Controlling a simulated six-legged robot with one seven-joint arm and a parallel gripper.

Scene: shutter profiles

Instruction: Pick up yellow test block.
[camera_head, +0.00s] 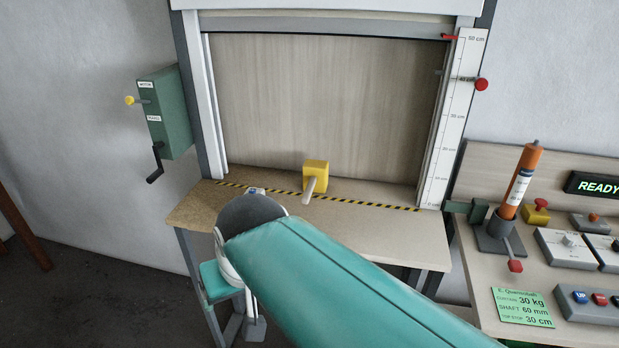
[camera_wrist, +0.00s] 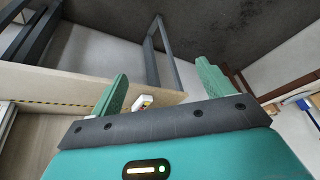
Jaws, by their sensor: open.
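The yellow test block (camera_head: 317,174) stands on the wooden bench under the raised shutter, at the striped line. A pale round handle (camera_head: 309,190) sticks out of its front. My gripper (camera_wrist: 163,80) is open in the wrist view, its two green fingers wide apart with nothing held between them. It points past the bench edge toward the floor. In the head view my teal arm covers the lower middle and the fingers cannot be made out. The yellow block cannot be clearly identified in the wrist view.
A small white piece (camera_wrist: 142,103) lies near the bench edge by the left finger. The bench (camera_head: 380,230) has free room right of the block. A green crank box (camera_head: 168,115) hangs at left. A control desk (camera_head: 480,270) with an orange cylinder (camera_head: 521,180) stands at right.

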